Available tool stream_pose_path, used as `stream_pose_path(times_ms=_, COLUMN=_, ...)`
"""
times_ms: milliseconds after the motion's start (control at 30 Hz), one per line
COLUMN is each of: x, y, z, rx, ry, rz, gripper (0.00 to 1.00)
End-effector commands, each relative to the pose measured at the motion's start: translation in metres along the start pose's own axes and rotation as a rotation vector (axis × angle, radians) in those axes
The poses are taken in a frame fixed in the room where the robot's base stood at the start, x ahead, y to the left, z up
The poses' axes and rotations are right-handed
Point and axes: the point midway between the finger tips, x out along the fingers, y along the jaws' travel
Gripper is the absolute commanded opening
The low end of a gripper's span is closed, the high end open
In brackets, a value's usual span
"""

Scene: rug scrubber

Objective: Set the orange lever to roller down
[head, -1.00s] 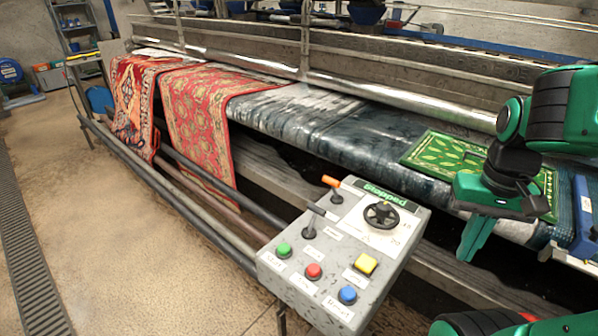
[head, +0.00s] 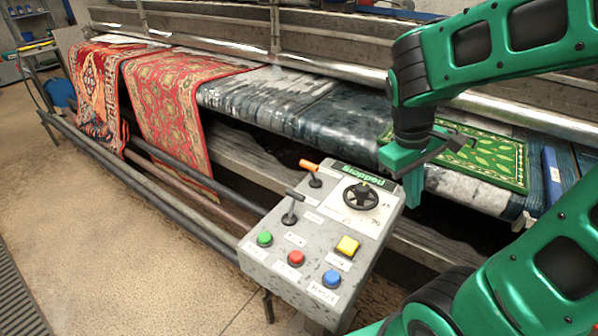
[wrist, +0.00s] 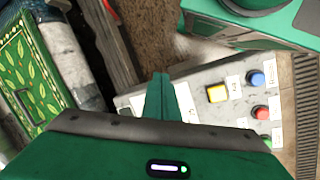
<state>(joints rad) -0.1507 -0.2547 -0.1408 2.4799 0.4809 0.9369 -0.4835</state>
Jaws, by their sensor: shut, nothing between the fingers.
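The orange lever (head: 310,167) stands at the upper left of the grey control panel (head: 262,257), its orange handle tilted to the left in the head view. My gripper (head: 412,200) is shut and empty, pointing down just right of the panel's far right corner, apart from the lever. In the wrist view my gripper (wrist: 160,80) covers part of the panel (wrist: 200,75), and the orange lever is not visible there.
The panel has a black dial (head: 360,197), a green button (head: 264,239), a red button (head: 296,258), a blue button (head: 331,279) and a yellow button (head: 347,246). A green rug (head: 490,160) lies on the machine bed behind. Two red rugs hang at the left.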

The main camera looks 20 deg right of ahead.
Motion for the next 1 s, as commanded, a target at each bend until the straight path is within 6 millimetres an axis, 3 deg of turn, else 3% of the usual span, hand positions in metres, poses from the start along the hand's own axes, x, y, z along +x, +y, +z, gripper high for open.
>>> stream_pose_path(times_ms=100, x=-0.002, y=-0.015, z=-0.037, rx=-0.263, ry=-0.020, rz=0.113, gripper=0.00)
stream_pose_path(times_ms=267, x=-0.009, y=-0.042, z=-0.083, rx=-0.606, ry=-0.052, rz=0.274, gripper=0.00)
stream_pose_path(times_ms=500, x=-0.026, y=-0.111, z=-0.141, rx=-1.117, ry=-0.130, rz=0.547, gripper=0.00)
stream_pose_path(times_ms=600, x=-0.035, y=-0.148, z=-0.158, rx=-1.318, ry=-0.175, rz=0.672, gripper=0.00)
stream_pose_path(times_ms=800, x=-0.051, y=-0.217, z=-0.174, rx=-1.632, ry=-0.274, rz=0.898, gripper=0.00)
stream_pose_path(times_ms=1000, x=-0.059, y=-0.253, z=-0.176, rx=-1.777, ry=-0.338, rz=1.020, gripper=0.00)
